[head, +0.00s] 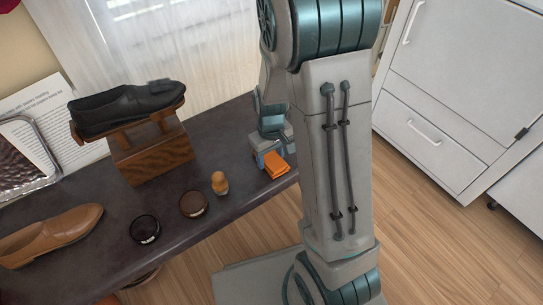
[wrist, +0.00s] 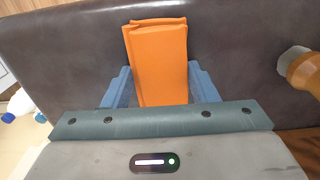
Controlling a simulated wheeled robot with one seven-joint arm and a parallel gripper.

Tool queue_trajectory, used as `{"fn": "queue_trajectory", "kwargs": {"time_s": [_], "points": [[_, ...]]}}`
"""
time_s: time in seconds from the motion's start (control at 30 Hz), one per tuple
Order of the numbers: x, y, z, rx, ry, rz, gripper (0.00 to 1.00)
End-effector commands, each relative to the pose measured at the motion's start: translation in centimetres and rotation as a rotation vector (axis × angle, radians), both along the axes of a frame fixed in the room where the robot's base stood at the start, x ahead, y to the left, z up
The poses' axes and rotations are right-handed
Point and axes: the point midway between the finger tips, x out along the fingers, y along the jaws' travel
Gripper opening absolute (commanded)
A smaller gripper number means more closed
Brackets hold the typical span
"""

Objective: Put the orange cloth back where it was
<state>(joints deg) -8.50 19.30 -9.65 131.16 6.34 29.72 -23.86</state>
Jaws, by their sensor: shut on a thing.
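The orange cloth (head: 275,164) is a small folded block at the right end of the dark table, near its front edge. In the wrist view the cloth (wrist: 158,62) stands out between the two blue fingers. My gripper (head: 266,158) is shut on it; in the wrist view the fingers of my gripper (wrist: 160,86) press on both its sides. The dark tabletop (wrist: 75,50) shows beneath and around the cloth. I cannot tell whether the cloth touches the table. My arm hides part of the table's right end.
A black shoe (head: 125,105) sits on a wooden stand (head: 152,158). Along the front are a tan shoe (head: 50,236), a black round tin (head: 145,229), a brown round tin (head: 193,203) and a small brush (head: 220,183) with a wooden knob. White cabinets (head: 450,90) stand at the right.

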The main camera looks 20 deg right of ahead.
Motion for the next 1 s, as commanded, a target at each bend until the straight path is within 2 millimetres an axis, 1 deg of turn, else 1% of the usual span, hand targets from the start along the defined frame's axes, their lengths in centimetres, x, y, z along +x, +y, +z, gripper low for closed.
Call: {"fn": "queue_trajectory", "kwargs": {"time_s": [0.17,0.2,0.27,0.53,0.67,0.77,1.0], "points": [[0.0,0.0,-0.4,0.0,0.001,0.0,0.35],[0.0,0.0,-0.3,0.0,0.0,0.0,0.58],[0.0,0.0,-0.3,0.0,0.0,0.0,0.75],[0.0,0.0,-0.2,0.0,0.0,0.0,0.75],[0.0,0.0,0.6,0.001,-0.002,0.0,0.75],[0.0,0.0,2.3,0.0,-0.003,0.0,0.75],[0.1,0.0,7.7,0.0,-0.004,0.0,0.75]]}}
